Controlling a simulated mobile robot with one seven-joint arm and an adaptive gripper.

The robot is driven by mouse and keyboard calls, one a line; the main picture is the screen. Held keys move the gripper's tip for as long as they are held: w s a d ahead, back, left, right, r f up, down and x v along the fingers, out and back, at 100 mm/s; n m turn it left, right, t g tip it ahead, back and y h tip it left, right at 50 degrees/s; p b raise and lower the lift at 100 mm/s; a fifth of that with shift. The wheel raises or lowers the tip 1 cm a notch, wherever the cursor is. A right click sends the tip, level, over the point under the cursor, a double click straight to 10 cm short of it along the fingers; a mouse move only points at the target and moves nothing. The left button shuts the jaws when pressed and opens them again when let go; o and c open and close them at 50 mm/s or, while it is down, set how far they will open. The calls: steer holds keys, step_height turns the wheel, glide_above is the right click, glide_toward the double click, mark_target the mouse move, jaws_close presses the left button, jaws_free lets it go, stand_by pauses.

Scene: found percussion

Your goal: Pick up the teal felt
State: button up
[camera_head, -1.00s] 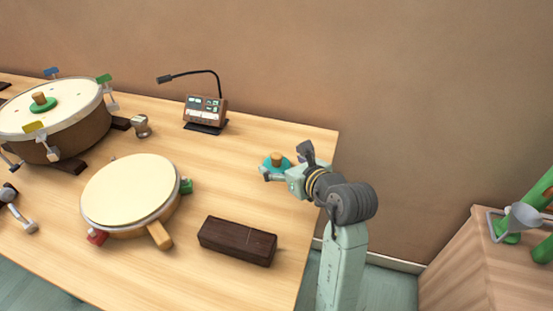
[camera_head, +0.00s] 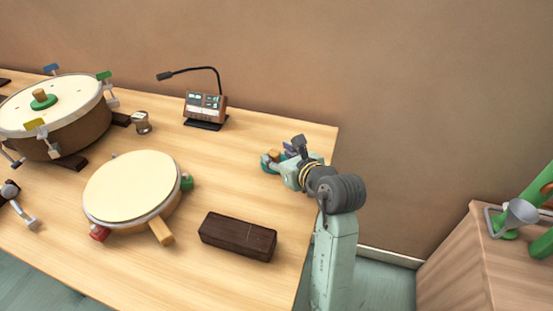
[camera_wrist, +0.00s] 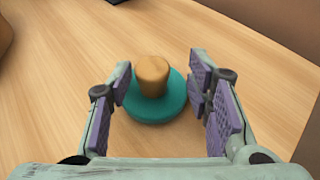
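The teal felt (camera_wrist: 157,108) is a round disc with a tan wooden knob (camera_wrist: 152,75) standing up from its middle. It lies on the table near the right end, partly hidden by my gripper in the head view (camera_head: 266,163). My gripper (camera_wrist: 158,92) is open, with its purple-padded fingers on either side of the knob and disc in the wrist view. I see wood between each finger and the knob. The fingers look close to the disc's edges; I cannot tell whether they touch it.
A dark wooden block (camera_head: 238,236) and a flat drum (camera_head: 132,188) lie to the left on the table (camera_head: 200,165). A device with a bent lamp neck (camera_head: 205,106) stands at the back. A larger drum (camera_head: 55,120) is at far left. The wall is close behind.

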steer(key=c, duration=0.7)
